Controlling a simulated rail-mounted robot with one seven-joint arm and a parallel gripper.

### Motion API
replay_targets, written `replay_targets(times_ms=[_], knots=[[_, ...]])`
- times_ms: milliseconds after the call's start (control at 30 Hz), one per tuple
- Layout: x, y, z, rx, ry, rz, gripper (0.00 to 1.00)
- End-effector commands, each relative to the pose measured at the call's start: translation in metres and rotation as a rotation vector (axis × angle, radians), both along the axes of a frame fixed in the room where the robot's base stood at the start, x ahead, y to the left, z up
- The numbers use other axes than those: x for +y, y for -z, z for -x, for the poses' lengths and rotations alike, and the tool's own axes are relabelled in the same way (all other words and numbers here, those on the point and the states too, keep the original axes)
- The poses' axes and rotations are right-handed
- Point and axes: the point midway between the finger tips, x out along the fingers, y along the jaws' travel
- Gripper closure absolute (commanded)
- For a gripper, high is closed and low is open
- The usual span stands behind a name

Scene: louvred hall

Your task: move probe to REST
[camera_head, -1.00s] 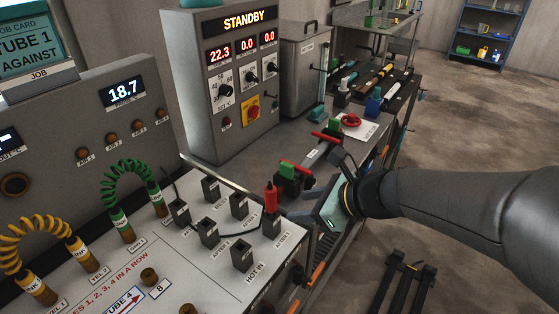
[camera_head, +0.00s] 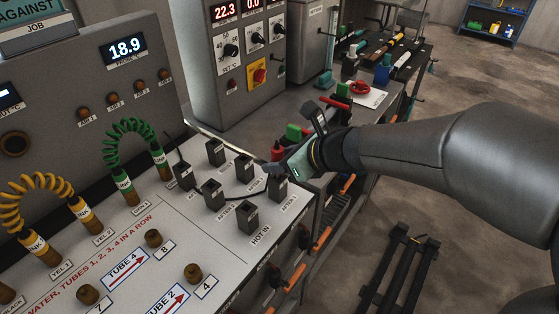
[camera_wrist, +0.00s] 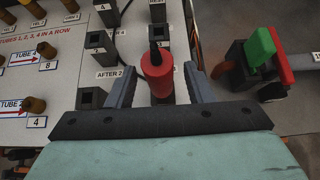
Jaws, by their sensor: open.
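The red probe (camera_wrist: 157,75) stands upright with a black cable at its top. In the head view, only a bit of the probe (camera_head: 276,151) shows above the black socket block (camera_head: 278,187) at the right end of the far row. My gripper (camera_wrist: 156,85) is open, with one finger on each side of the probe; contact is not clear. It also shows in the head view (camera_head: 287,163), partly covering the probe.
Several black socket blocks, such as the HOT IN block (camera_head: 247,217), stand close by on the white panel. The probe's cable (camera_head: 225,196) runs between them. Coiled green (camera_head: 136,125) and yellow (camera_head: 38,183) hoses stand left.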

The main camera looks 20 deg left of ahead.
Motion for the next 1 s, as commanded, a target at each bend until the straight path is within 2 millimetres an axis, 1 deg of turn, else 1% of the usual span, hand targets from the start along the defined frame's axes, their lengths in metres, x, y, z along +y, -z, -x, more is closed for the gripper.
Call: replay_targets(times_ms=[33,200,633,667,700,767,800,833,1000], knots=[[0.0026,0.0036,-0.0008,0.001,-0.001,0.001,0.53],[0.0065,0.005,-0.0022,-0.001,-0.001,0.0,0.53],[0.0067,0.0046,-0.0023,-0.001,-0.001,0.0,0.53],[0.0067,0.0046,-0.0023,-0.001,-0.001,0.0,0.55],[0.0066,0.0047,-0.0023,-0.001,-0.001,0.0,0.67],[0.0066,0.0047,-0.0023,-0.001,-0.001,0.0,0.83],[0.0066,0.0047,-0.0023,-0.001,-0.001,0.0,0.94],[0.0066,0.0047,-0.0023,0.0,0.0,0.0,1.0],[0.0065,0.0046,-0.0023,0.0,0.0,0.0,1.0]])
